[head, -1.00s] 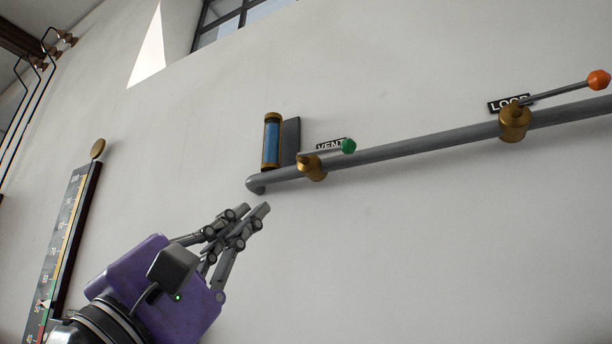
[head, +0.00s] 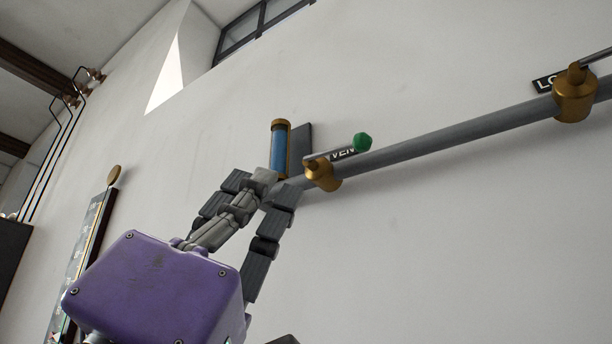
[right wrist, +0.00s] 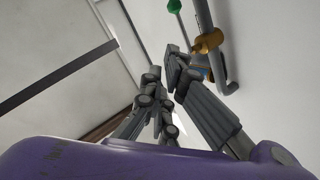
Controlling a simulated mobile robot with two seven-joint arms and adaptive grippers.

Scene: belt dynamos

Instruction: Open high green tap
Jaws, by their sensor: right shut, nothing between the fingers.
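The green tap is a brass body (head: 321,174) on a grey wall pipe, with a thin lever ending in a green knob (head: 362,142). The lever points right, roughly along the pipe, in front of a VENT label (head: 343,154). In the right wrist view the green knob (right wrist: 174,6) is at the top edge and the brass body (right wrist: 208,41) below it. My right gripper (head: 272,184) is shut and empty, just left of the brass body and over the pipe's left end in the head view. It also shows in the right wrist view (right wrist: 163,72). My left gripper is not in view.
The grey pipe (head: 440,138) runs up to the right along the white wall. A second brass tap (head: 574,95) sits on it at the right. A blue sight glass (head: 279,150) stands behind my fingers. A tall gauge (head: 88,255) is at the left.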

